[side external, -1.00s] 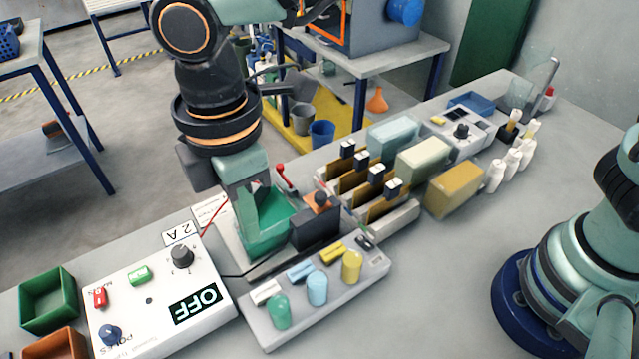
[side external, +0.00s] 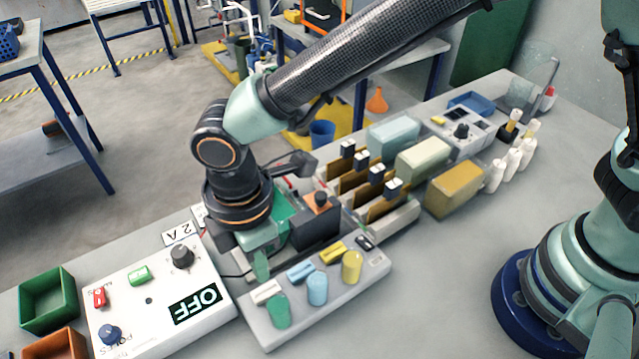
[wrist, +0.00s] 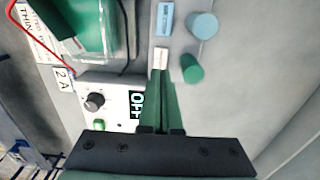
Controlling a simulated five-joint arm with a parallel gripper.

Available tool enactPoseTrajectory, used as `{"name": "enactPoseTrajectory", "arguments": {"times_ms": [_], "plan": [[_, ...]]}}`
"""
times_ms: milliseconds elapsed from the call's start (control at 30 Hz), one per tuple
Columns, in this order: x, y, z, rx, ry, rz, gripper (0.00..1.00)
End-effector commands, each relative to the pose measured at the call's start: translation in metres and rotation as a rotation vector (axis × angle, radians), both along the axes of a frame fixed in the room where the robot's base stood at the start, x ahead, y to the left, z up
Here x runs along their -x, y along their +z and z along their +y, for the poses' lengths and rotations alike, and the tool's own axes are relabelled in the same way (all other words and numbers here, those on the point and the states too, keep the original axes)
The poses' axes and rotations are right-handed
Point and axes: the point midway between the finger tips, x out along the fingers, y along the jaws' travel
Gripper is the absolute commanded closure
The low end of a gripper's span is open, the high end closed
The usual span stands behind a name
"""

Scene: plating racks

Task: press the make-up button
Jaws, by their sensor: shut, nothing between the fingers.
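A grey panel (side external: 335,300) in the side view carries three upright round pegs or buttons: green (side external: 279,311), light blue (side external: 317,288) and yellow (side external: 352,266). Beside each is a small label or tile: white (side external: 266,291), light blue (side external: 300,271) and yellow (side external: 333,252). Their lettering is too small to read, so I cannot tell which is the make-up button. My gripper (side external: 261,277) is shut and empty, pointing down at the panel's left end near the white tile. In the wrist view its green fingertips (wrist: 160,72) appear just below the white tile (wrist: 160,58), left of the green peg (wrist: 192,69); contact is unclear.
A white control box (side external: 150,325) with knobs and an OFF display stands left of the panel. A green-walled tank and a dark block (side external: 316,226) stand close behind. Racks and coloured blocks (side external: 455,190) lie right. The front table is clear.

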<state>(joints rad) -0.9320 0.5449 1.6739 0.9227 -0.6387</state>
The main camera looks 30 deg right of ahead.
Motion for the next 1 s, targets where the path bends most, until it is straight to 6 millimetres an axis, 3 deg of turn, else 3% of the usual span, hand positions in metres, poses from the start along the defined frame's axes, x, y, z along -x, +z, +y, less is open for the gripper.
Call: {"name": "enactPoseTrajectory", "arguments": {"times_ms": [100, 300, 767, 1000], "plan": [[0.001, -0.021, -0.001, 0.003, 0.0, 0.002, 1.0], [0.0, -0.04, -0.001, 0.002, 0.0, 0.002, 1.0], [0.0, -0.045, 0.0, 0.0, 0.0, 0.0, 1.0], [0.001, -0.066, -0.001, 0.002, 0.0, 0.001, 1.0]]}}
